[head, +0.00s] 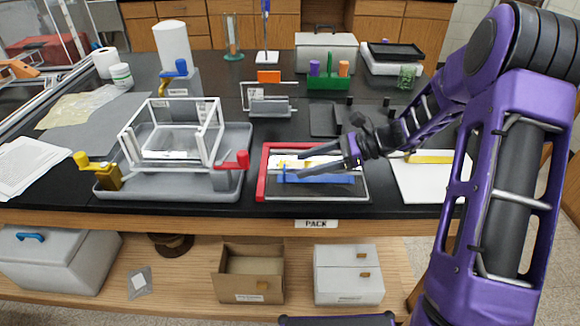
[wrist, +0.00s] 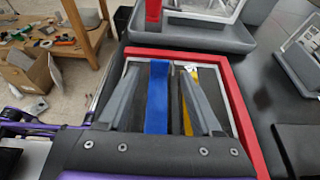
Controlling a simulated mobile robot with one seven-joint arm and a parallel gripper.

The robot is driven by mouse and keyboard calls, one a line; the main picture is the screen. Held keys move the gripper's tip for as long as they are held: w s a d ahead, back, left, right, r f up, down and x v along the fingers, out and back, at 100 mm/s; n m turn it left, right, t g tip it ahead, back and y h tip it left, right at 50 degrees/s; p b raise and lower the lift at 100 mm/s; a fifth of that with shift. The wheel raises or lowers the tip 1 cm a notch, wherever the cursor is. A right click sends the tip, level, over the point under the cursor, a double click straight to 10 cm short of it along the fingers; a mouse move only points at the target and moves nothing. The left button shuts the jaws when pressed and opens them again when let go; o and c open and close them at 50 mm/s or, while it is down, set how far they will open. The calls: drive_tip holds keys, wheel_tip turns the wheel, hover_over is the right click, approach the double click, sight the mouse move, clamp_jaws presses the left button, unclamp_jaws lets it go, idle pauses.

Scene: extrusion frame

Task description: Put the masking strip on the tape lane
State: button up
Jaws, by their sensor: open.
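A blue strip (head: 320,179), which looks like the masking strip, lies in the red-rimmed tray (head: 262,172) at the front middle of the bench. It also shows in the wrist view (wrist: 158,95). My gripper (head: 302,164) is over this tray, pointing left. In the wrist view its fingers (wrist: 162,68) are apart, with the blue strip between them and a gap on each side. A yellow band (head: 430,158) lies on a white board (head: 422,182) to the right; it may be the tape lane. My arm partly hides the tray and the board.
A grey tray (head: 240,135) holding a clear box frame (head: 205,140) stands left of the red-rimmed tray. A green caddy (head: 331,82) and a grey case (head: 326,52) stand behind. Another yellow piece (wrist: 188,105) lies in the red-rimmed tray. Dark bench top shows between the items.

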sight(330, 178)
drive_tip(key=v, duration=0.5)
drive_tip(key=shift+d+r, duration=0.1)
drive_tip(key=shift+d, duration=0.2)
